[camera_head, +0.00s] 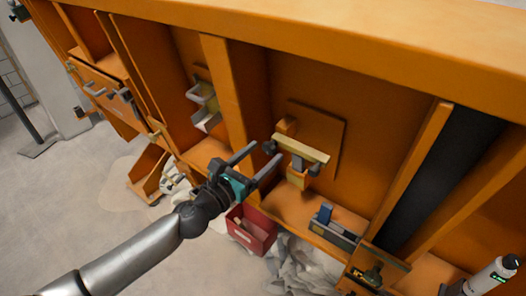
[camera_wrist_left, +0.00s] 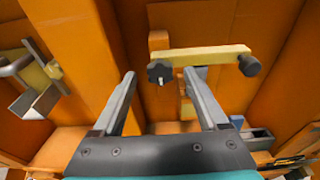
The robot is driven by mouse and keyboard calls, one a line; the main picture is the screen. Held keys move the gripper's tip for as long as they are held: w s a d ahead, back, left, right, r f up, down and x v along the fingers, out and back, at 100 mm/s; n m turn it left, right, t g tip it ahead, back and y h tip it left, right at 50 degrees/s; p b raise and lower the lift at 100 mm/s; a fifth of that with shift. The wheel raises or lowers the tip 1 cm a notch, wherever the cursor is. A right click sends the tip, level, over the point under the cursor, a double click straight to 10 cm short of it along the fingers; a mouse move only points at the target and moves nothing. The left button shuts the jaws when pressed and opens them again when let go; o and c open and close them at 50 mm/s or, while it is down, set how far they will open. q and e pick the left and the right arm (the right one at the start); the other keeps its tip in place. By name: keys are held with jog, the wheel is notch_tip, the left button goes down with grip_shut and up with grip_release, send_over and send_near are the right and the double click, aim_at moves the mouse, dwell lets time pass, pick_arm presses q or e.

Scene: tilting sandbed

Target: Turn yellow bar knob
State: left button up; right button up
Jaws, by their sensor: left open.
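The yellow bar (camera_head: 302,150) sits on a square orange plate in the middle bay of the orange structure, with a dark knob at each end. In the left wrist view the yellow bar (camera_wrist_left: 205,52) crosses above the fingertips, with a dark knob (camera_wrist_left: 160,72) at its left end and another (camera_wrist_left: 249,65) at its right end. My left gripper (camera_head: 262,158) is open and empty, just left of the bar. In the wrist view its fingers (camera_wrist_left: 160,78) point toward the bar, with the left knob between the tips in the picture. I cannot tell whether they touch it.
A red bin (camera_head: 250,228) stands below the gripper. A grey tray with a blue block (camera_head: 334,228) lies on the ledge below the bar. A grey bracket (camera_head: 204,105) is in the bay to the left, past an upright orange divider (camera_head: 222,85). Grey rubble lies on the floor.

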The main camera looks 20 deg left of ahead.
pick_arm(q)
jog(key=shift+w+d, duration=0.15)
jog(key=shift+w, duration=0.2)
grip_shut()
dwell(0.5)
